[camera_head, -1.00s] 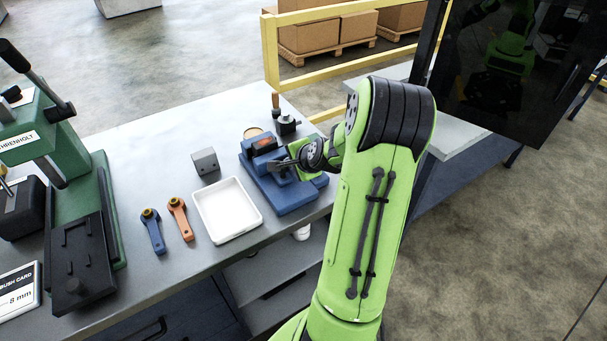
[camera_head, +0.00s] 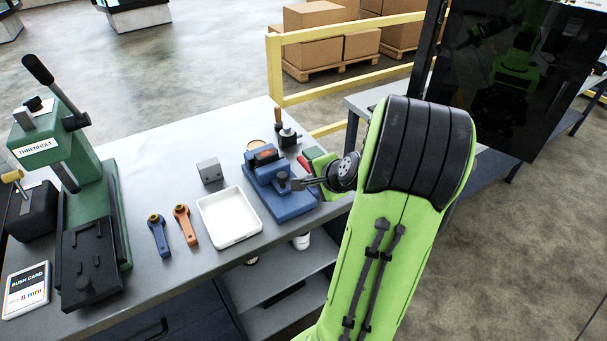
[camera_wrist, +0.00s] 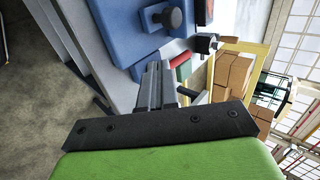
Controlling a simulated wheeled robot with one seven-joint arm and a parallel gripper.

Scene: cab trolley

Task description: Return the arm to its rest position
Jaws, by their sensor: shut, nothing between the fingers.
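My green arm reaches in from the lower right of the head view. My gripper (camera_head: 298,184) is at the table's right end, beside the blue fixture (camera_head: 291,207). It is shut and empty. In the wrist view the gripper (camera_wrist: 157,68) shows its fingers together, pointing towards the blue fixture (camera_wrist: 115,35) and its dark knob. From these views I cannot tell whether the fingertips touch the fixture.
The grey table (camera_head: 150,285) holds a green press (camera_head: 88,215), a white tray (camera_head: 229,217), a grey block (camera_head: 209,171), and a blue and an orange handle (camera_head: 185,224). A dark screen (camera_head: 515,75) stands right. A yellow rail (camera_head: 273,70) runs behind.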

